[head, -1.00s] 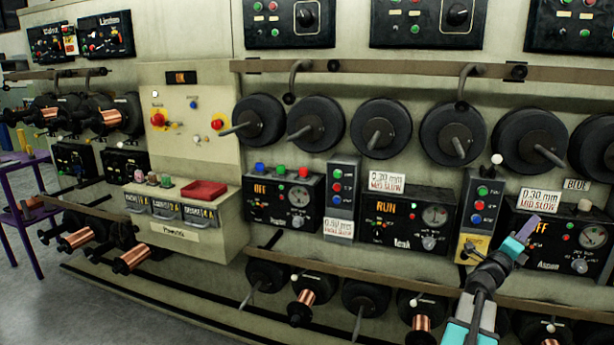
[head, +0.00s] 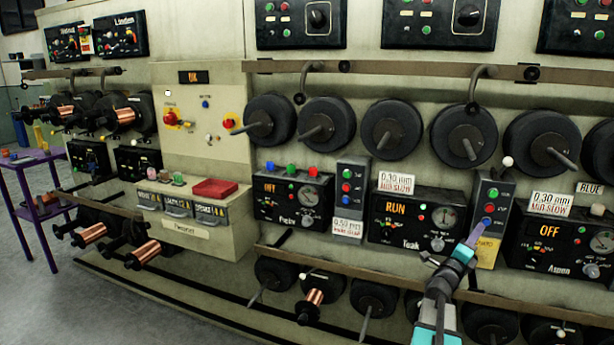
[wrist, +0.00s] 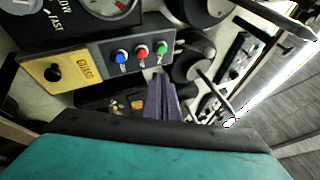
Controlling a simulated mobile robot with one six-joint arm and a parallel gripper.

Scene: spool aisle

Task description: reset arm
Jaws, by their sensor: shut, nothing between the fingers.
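My gripper (head: 474,238) is at the lower right of the head view, with its narrow purple fingers pointing up and its teal body below. The fingers are shut together and hold nothing. In the head view they overlap the lower part of a grey button box with a yellow plate (head: 487,252), between the Teak and Aspen panels. In the wrist view the closed purple fingers (wrist: 163,100) show past the teal body. A box with blue, red and green buttons (wrist: 140,52) and a yellow GUARD plate (wrist: 55,72) lies beyond them. I cannot tell any contact.
The Teak panel (head: 412,222) reads RUN; the Aspen panel (head: 560,243) reads OFF. Black spools with protruding spindles (head: 463,135) line the machine above. A long rail (head: 390,275) runs below the panels. A purple table (head: 35,190) stands far left beside open floor.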

